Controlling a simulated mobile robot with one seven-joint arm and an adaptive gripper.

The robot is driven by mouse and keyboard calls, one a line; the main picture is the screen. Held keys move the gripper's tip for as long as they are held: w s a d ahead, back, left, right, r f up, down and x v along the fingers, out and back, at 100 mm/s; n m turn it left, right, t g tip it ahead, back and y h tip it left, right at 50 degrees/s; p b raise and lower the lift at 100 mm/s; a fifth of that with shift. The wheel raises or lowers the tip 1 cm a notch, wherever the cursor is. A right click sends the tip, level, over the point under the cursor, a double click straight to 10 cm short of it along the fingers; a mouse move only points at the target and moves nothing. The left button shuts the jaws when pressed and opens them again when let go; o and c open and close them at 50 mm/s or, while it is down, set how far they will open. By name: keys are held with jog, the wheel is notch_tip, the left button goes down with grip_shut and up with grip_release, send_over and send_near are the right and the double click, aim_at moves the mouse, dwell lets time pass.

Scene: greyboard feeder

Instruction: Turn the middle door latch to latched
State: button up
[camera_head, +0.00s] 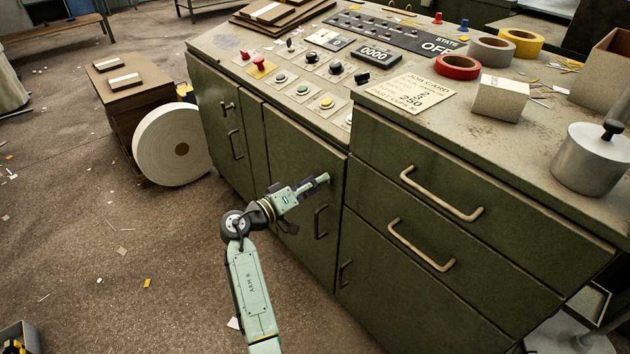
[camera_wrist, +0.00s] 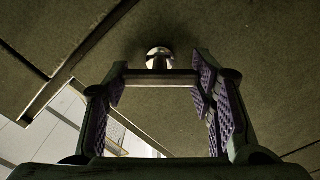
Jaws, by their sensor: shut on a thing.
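The middle cabinet door (camera_head: 290,165) is a dark green panel with a bow handle (camera_head: 320,222). My gripper (camera_head: 325,179) is at the upper right of this door, above the bow handle. In the wrist view, the latch's short metal bar (camera_wrist: 160,78) lies crosswise between the two finger pads of my gripper (camera_wrist: 162,100), its ends at the pads. A round shiny knob or pivot (camera_wrist: 158,56) sits at the bar's middle, against the door. The fingers are shut on the bar. In the head view, my gripper hides the latch, and its latched or unlatched state cannot be told.
The left door has its own small latch (camera_head: 228,105) and handle (camera_head: 237,145). Drawer handles (camera_head: 440,195) stick out to the right of my gripper. A large white roll (camera_head: 172,144) stands by the cabinet's left end. The floor in front is mostly clear.

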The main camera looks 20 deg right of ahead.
jog(key=n+p, duration=0.3)
jog(key=n, duration=0.2)
jog(key=shift+f+n+p, duration=0.1)
jog(key=shift+n+p, duration=0.55)
jog(key=shift+n, duration=0.65)
jog(key=o, duration=1.2)
jog(key=shift+c, duration=0.2)
jog(key=shift+a, duration=0.1)
jog(key=v, duration=1.2)
